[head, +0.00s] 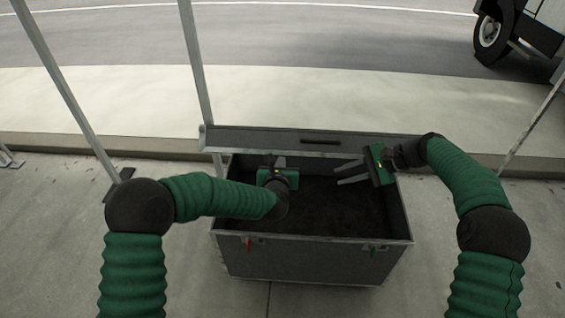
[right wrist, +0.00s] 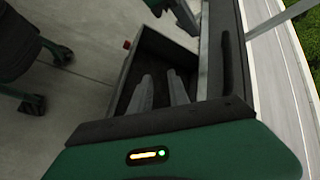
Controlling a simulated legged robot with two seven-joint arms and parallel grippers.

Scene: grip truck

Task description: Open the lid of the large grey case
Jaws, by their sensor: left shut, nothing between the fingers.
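The large grey case (head: 300,262) stands on the pavement with its lid (head: 255,139) raised at the back edge, seen nearly edge-on, with a dark handle (head: 320,141). The dark inside of the case is exposed. My left gripper (head: 280,162) is shut and empty, over the case opening just in front of the lid. My right gripper (head: 345,173) is open and empty, over the right part of the opening, its two fingers pointing left. In the right wrist view the lid (right wrist: 214,45) runs along the right side of the open case (right wrist: 125,75), and the fingers are apart.
Thin metal poles (head: 195,65) rise behind and left of the case, and another pole (head: 530,125) stands at the right. A kerb (head: 100,143) runs behind the case. A vehicle wheel (head: 490,33) shows at the far right. The pavement beside the case is clear.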

